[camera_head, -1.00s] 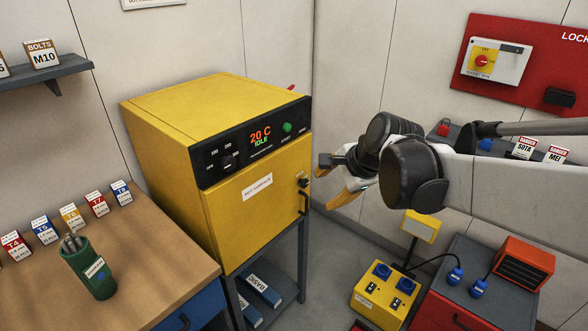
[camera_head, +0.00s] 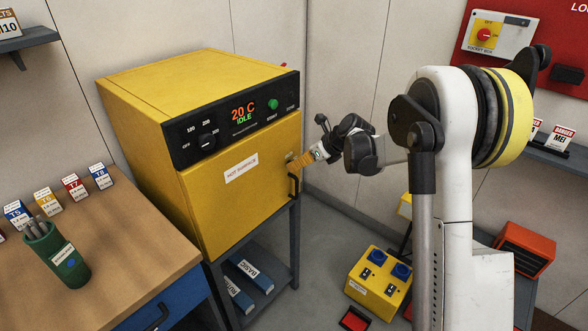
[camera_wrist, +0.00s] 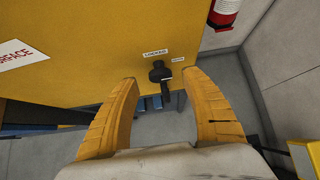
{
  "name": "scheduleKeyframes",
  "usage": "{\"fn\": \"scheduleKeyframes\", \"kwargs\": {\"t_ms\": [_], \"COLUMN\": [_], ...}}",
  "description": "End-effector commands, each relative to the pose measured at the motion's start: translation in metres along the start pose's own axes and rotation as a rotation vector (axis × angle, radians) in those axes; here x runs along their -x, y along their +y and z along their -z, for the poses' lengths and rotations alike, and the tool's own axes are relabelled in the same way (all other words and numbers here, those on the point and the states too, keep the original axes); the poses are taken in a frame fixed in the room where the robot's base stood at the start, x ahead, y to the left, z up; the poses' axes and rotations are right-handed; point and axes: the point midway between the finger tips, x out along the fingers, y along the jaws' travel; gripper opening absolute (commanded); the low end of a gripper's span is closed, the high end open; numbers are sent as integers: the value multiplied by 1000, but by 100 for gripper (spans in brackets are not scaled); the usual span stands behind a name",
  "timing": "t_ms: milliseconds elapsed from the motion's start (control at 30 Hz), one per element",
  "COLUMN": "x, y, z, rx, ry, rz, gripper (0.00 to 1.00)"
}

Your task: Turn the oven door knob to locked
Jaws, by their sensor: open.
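The yellow oven (camera_head: 200,110) stands on a dark frame, its door (camera_head: 235,190) shut. In the wrist view, the black door knob (camera_wrist: 159,73) sits near the door's edge, between and just beyond my fingertips. A label reading LOCKED (camera_wrist: 155,53) is above it and a smaller label (camera_wrist: 178,59) is to its upper right. I cannot tell clearly which label the knob points to. My gripper (camera_wrist: 160,80) is open, with a yellow finger on each side of the knob and no visible grip on it. In the head view, my gripper (camera_head: 298,162) hides the knob.
The black door handle (camera_head: 293,186) hangs just below my gripper. A wooden bench (camera_head: 120,235) with a green cup (camera_head: 57,255) stands left. A yellow socket box (camera_head: 378,280) is on the lower right. A red-and-white cylinder (camera_wrist: 224,14) is beyond the oven edge.

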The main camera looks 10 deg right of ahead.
Motion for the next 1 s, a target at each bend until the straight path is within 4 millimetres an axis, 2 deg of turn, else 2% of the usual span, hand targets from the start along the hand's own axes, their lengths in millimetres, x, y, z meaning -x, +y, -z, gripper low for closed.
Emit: {"fn": "scheduleKeyframes", "kwargs": {"t_ms": [33, 200, 600, 767, 800, 1000], "x": [-12, -33, -39, -39, -39, -39], "y": [0, 0, 0, 0, 0, 0], "z": [2, 1, 0, 0, 0, 0], "rx": [2, 2, 1, 2, 2, 7], "ry": [0, 0, 0, 0, 0, 0], "rz": [0, 0, 1, 1, 1, 7], "gripper": [55, 55, 54, 5, 0, 0]}}
